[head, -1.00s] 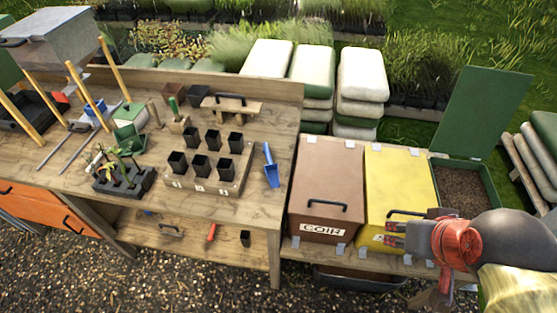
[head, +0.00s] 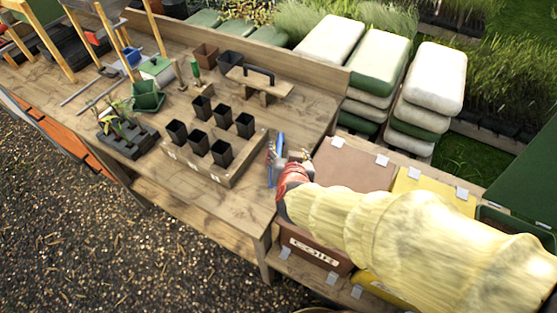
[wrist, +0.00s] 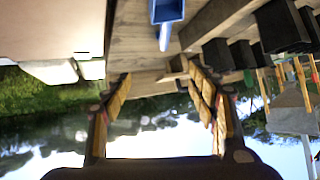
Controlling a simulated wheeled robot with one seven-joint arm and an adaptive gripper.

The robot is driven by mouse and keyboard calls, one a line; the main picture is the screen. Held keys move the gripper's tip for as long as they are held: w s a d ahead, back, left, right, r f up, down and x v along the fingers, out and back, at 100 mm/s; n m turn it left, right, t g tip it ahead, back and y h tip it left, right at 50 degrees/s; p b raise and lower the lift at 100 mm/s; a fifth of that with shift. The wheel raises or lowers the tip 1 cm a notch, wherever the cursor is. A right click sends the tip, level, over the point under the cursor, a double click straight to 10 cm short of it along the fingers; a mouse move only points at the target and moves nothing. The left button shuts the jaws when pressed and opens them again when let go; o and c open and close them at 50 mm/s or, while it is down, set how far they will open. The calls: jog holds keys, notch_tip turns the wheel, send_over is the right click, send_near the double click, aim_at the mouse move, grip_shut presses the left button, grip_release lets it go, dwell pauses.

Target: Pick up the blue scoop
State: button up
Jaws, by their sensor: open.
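The blue scoop (head: 271,164) lies on the wooden bench (head: 205,200) near its right end, partly hidden by my arm in the head view. In the wrist view the blue scoop (wrist: 166,14) shows at the top centre, its handle pointing down the picture toward the space between my fingers. My gripper (head: 285,160) is over the bench's right end, close to the scoop. In the wrist view my gripper (wrist: 161,88) is open, with nothing between its fingers. Whether it touches the scoop cannot be told.
A wooden tray (head: 183,158) with several black pots stands left of the scoop. A small wooden stand (head: 262,85) is behind it. The brown COIR bin (head: 345,160) and yellow bin (head: 430,192) are to the right. A low board edges the bench's back.

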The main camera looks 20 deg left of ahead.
jog(key=shift+t+h, duration=0.6)
jog(key=shift+t, duration=0.1)
jog(key=s+f, duration=0.1)
jog(key=f, duration=0.1)
jog(key=a+f, duration=0.1)
jog(key=f, duration=0.1)
jog(key=s+a+f+b, duration=0.1)
jog(key=f, duration=0.1)
jog(key=shift+s+a+f, duration=0.25)
jog(key=shift+s+f, duration=0.1)
jog(key=shift+w+f, duration=0.15)
jog(key=shift+f, duration=0.1)
jog(key=shift+b+x, duration=0.6)
jog(key=shift+x, duration=0.3)
jog(key=b+x, duration=0.2)
jog(key=x, duration=0.2)
jog(key=shift+w+a+f+b, duration=0.15)
jog(key=shift+w+a+b, duration=0.1)
jog(key=shift+b, duration=0.1)
jog(key=shift+w+a+f, duration=0.15)
jog(key=shift+w, duration=0.2)
jog(key=shift+c, duration=0.7)
jog(key=c, duration=1.1)
